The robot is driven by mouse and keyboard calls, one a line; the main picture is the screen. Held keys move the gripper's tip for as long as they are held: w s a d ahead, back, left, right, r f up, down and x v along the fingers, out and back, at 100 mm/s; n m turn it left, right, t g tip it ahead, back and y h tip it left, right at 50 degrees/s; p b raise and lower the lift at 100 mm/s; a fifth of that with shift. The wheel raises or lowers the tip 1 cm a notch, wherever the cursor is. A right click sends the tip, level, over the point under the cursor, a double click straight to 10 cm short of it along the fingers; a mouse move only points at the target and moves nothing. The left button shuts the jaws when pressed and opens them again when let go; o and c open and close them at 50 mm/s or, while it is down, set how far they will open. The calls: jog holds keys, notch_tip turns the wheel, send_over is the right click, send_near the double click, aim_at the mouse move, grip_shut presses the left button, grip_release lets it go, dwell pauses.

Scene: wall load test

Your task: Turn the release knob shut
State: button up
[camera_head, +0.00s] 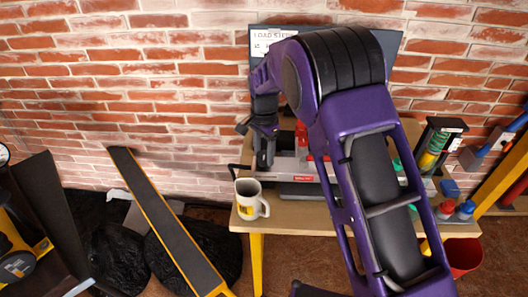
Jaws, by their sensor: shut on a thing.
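My gripper (264,160) points down at the left end of a grey and red pump-like device (303,171) on a wooden workbench (285,219). Its fingers are shut on a small part at that end, which I take to be the release knob. The knob itself is hidden by the fingers, so its turn cannot be read. My purple arm comes in from the lower right and covers much of the device and the bench's middle.
A white mug (249,200) stands at the bench's front left, close below my gripper. A panel (271,42) with writing is on the brick wall behind. A rack with coloured rings (432,150) and small red and blue items (465,209) are at the right.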

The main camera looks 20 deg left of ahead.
aim_at(264, 155)
dwell(0.5)
jog(key=o, duration=1.4)
jog(key=shift+c, duration=0.2)
jog(key=shift+r, duration=0.1)
notch_tip(264, 155, up, 17)
jog(key=p, duration=0.1)
jog(key=shift+r, duration=0.15)
